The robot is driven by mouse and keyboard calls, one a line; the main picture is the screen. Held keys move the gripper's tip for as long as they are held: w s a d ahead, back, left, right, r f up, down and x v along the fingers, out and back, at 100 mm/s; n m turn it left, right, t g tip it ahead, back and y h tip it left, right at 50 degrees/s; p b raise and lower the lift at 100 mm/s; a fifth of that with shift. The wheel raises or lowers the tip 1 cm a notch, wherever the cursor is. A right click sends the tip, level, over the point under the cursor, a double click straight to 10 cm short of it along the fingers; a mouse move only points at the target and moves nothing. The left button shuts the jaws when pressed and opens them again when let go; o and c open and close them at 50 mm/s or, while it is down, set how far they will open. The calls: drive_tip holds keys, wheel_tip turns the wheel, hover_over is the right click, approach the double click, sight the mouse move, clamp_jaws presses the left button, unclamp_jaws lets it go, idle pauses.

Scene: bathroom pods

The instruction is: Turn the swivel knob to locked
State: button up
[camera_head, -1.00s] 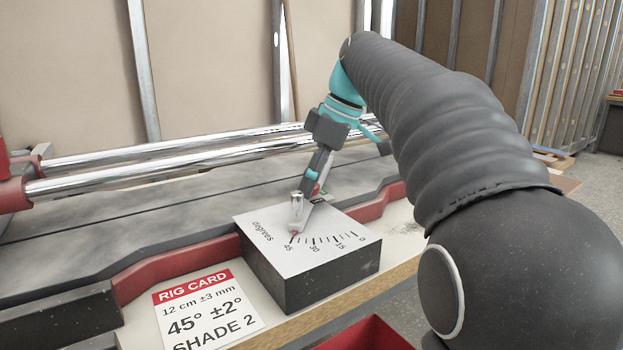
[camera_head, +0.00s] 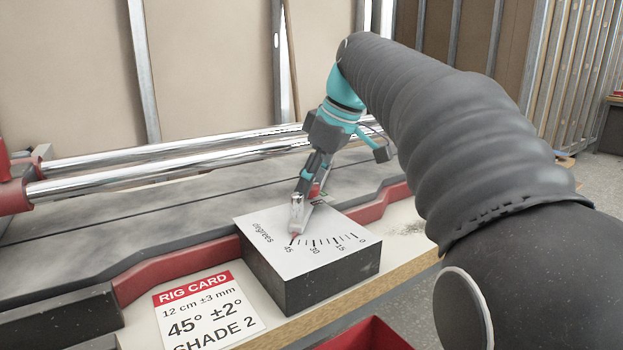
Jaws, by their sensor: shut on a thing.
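The degrees box (camera_head: 318,272) is a dark block with a white top, a scale marked 45, 30, 15 and 0, and the word "degrees". A pale metallic lever-like knob (camera_head: 296,222) stands on this top, its lower end near the 45 mark. My gripper (camera_head: 298,200) comes down from behind and is shut on the upper part of this knob. The fingertips partly hide it. A small red and green marking (camera_head: 318,191) shows just behind the gripper, too small and covered to read. I cannot read a locked label.
A rig card (camera_head: 208,310) reading "12 cm ±3 mm, 45° ±2°, SHADE 2" lies left of the box. Two chrome rails (camera_head: 150,175) run behind it over a dusty grey bed (camera_head: 90,222). A red-edged frame (camera_head: 170,268) borders the bed. A red bin (camera_head: 368,334) stands at the front.

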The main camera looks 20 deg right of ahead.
drive_tip(key=m+h, duration=0.1)
drive_tip(key=m, duration=0.2)
drive_tip(key=shift+s+a+m+t, duration=0.1)
drive_tip(key=shift+a+m+t, duration=0.05)
drive_tip(key=shift+m+t, duration=0.25)
drive_tip(key=m+h+p, duration=0.1)
drive_tip(key=m, duration=0.2)
drive_tip(key=shift+m+t, duration=0.3)
drive_tip(key=m+h+p, duration=0.1)
drive_tip(key=m+h, duration=0.1)
drive_tip(key=m, duration=0.2)
drive_tip(key=shift+a, duration=0.15)
drive_tip(key=shift+m+h, duration=0.7)
drive_tip(key=shift+m, duration=1.2)
drive_tip(key=o, duration=1.1)
drive_tip(key=shift+o, duration=0.2)
